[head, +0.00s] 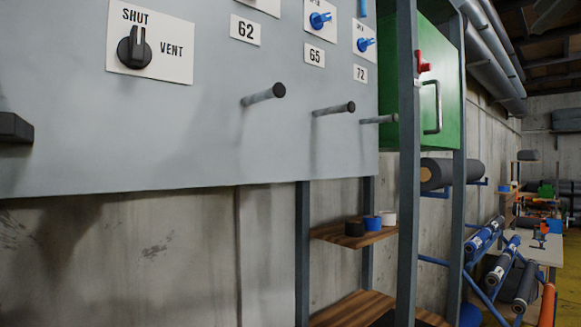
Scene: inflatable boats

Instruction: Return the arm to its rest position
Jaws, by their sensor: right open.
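A dark, block-shaped piece at the left edge of the head view appears to be the tip of my right gripper (15,127). It is in front of the grey panel (190,140), below and left of a black knob. The frame cuts off most of the gripper and its arm. I see nothing held at the visible tip. I cannot tell its distance to the panel. My left gripper does not show.
Several pegs (263,95) stick out from the panel. A green cabinet (440,90) and posts stand right. A wooden shelf (350,240) holds tape rolls. A workbench and rolls on racks stand farther back.

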